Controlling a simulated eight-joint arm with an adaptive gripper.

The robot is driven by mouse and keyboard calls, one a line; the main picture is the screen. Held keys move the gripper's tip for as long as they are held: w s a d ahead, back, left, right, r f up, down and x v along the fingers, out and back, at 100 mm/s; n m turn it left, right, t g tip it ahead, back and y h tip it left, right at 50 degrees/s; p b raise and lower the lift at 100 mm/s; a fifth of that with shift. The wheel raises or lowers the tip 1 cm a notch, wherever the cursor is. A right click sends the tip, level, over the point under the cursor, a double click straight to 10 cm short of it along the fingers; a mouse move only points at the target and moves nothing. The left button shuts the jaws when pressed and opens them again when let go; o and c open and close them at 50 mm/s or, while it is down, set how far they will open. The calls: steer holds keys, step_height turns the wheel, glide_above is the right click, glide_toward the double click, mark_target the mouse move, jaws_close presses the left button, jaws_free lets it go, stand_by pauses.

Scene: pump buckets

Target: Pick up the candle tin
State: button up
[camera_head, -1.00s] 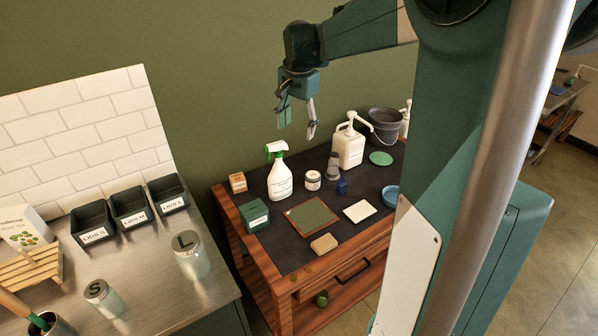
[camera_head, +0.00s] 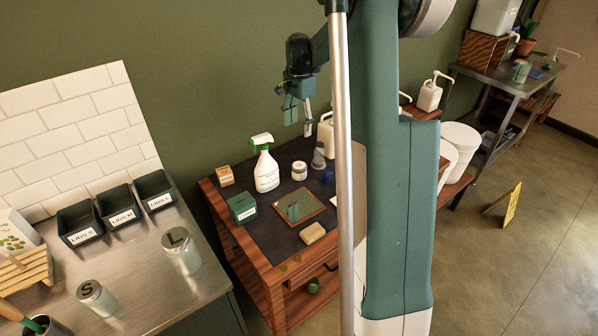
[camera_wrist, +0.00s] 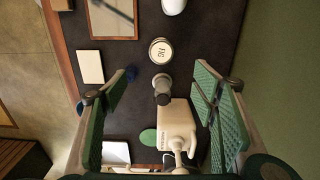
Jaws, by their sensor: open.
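The candle tin, a small round pale tin with a dark-lettered label, stands on the dark table top in the head view (camera_head: 299,170). In the wrist view it shows from above near the upper middle (camera_wrist: 160,50), its top reading something like "FIG". My gripper (camera_head: 299,118) is in the air above the table's back part, higher than the tin and apart from it. In the wrist view my gripper (camera_wrist: 161,85) has its two fingers wide apart with nothing held between them. The tin lies beyond the fingertips.

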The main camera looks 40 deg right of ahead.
glide_toward(298, 166)
steer(key=f, duration=0.5)
steer(key=shift+s+d, duration=0.15)
steer(key=shift+s, duration=0.05)
steer(key=shift+f, duration=0.1)
steer(key=shift+f, duration=1.2)
steer(key=shift+f, duration=0.1)
steer(key=shift+w+f+b, duration=0.2)
steer(key=shift+f+b, duration=0.35)
steer(key=shift+f, duration=2)
steer(key=shift+c, duration=0.5)
steer(key=c, duration=1)
